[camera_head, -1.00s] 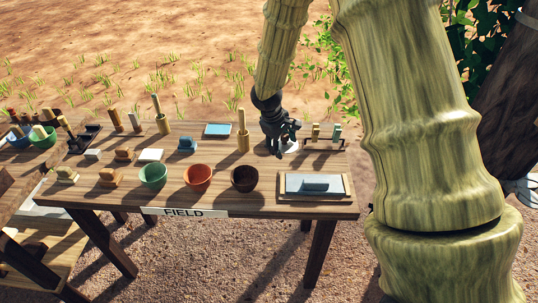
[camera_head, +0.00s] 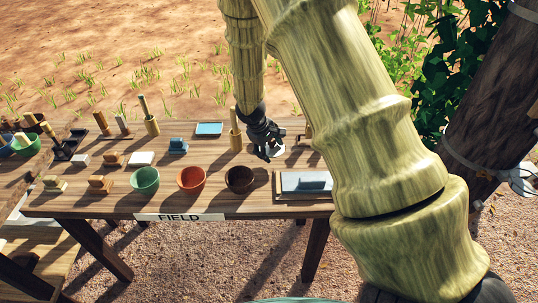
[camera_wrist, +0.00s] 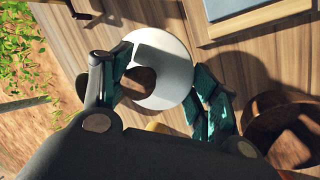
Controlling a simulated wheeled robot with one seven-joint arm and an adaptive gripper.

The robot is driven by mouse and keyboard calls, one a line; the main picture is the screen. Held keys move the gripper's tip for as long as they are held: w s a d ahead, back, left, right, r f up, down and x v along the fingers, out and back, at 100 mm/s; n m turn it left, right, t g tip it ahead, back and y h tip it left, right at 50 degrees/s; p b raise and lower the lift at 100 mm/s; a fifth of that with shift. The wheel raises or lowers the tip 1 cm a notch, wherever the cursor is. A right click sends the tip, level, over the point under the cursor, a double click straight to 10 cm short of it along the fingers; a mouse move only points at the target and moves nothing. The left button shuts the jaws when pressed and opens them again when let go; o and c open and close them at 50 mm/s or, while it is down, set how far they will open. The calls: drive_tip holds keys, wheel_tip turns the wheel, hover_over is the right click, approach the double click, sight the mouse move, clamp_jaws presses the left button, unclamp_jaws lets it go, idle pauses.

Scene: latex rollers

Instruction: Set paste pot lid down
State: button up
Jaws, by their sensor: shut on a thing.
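The paste pot lid is a round white disc (camera_head: 274,151) at the right end of the table, under my gripper (camera_head: 267,146). In the wrist view the white lid (camera_wrist: 172,60) lies between the two dark teal finger pads of my gripper (camera_wrist: 160,92). The fingers are closed on it, with a dark brown patch, knob or shadow, near its middle. I cannot tell how much gap there is between lid and tabletop. The paste pot itself cannot be made out.
A dark brown bowl (camera_head: 239,179) and a framed grey slab (camera_head: 305,183) stand near the table's front edge. A bamboo holder with a stick (camera_head: 235,137) is just left of my gripper. A terracotta bowl (camera_head: 191,179) and green bowl (camera_head: 145,180) are further left.

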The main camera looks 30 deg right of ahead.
sight(268, 152)
drive_tip(key=shift+f+p, duration=0.3)
drive_tip(key=shift+f, duration=1.6)
drive_tip(key=shift+f, duration=0.35)
drive_tip(key=shift+f+b, duration=0.25)
drive_tip(key=shift+b, duration=0.2)
drive_tip(key=o, duration=1.5)
drive_tip(key=shift+o, duration=1.4)
drive_tip(key=shift+f, duration=0.1)
